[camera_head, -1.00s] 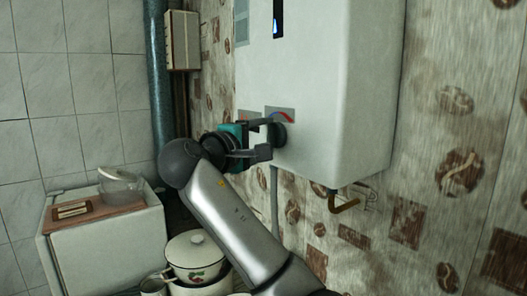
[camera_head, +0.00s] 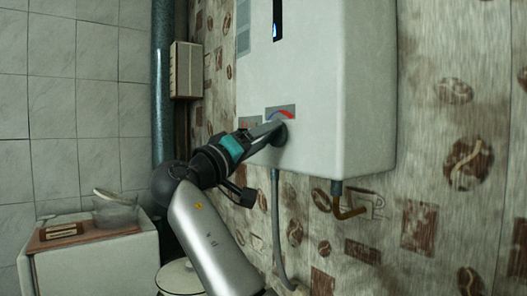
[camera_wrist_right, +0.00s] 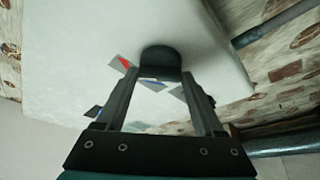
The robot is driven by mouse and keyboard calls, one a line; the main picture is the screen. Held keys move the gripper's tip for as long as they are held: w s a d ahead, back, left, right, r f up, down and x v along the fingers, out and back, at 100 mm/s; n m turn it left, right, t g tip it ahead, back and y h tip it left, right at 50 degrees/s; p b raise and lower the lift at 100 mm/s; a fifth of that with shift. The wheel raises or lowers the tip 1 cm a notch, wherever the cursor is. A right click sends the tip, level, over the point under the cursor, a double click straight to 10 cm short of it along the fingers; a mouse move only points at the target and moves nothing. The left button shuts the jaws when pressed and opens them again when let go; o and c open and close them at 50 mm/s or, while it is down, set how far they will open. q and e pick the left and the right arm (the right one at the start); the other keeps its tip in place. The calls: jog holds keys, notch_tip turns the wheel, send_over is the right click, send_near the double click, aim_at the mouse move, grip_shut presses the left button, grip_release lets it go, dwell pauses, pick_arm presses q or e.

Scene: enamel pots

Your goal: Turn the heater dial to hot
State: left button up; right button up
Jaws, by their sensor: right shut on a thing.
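The white heater (camera_head: 315,75) hangs on the wall. Its dark round dial (camera_head: 281,138) sits low on the front, under a label (camera_head: 281,113) with a blue and red arc. My right gripper (camera_head: 275,129) reaches the dial from the left and is shut on it. In the right wrist view the dial (camera_wrist_right: 160,57) lies between the tips of the two fingers (camera_wrist_right: 161,75). The fingers partly hide the dial in the head view, and its pointer cannot be made out. My left gripper is not in view.
A grey hose (camera_head: 276,215) and a brass pipe (camera_head: 349,213) hang below the heater. A white cabinet (camera_head: 95,270) with a board and a clear bowl (camera_head: 115,213) stands at lower left. A pot lid (camera_head: 181,277) shows beside my arm.

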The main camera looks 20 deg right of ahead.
jog(key=shift+f+m+g+h+b, duration=0.1)
jog(key=shift+m+g+h+b, duration=0.3)
jog(key=shift+m, duration=1.1)
jog(key=o, duration=1.4)
jog(key=b+v, duration=0.3)
jog(key=v, duration=1.2)
jog(key=shift+a+f, duration=0.15)
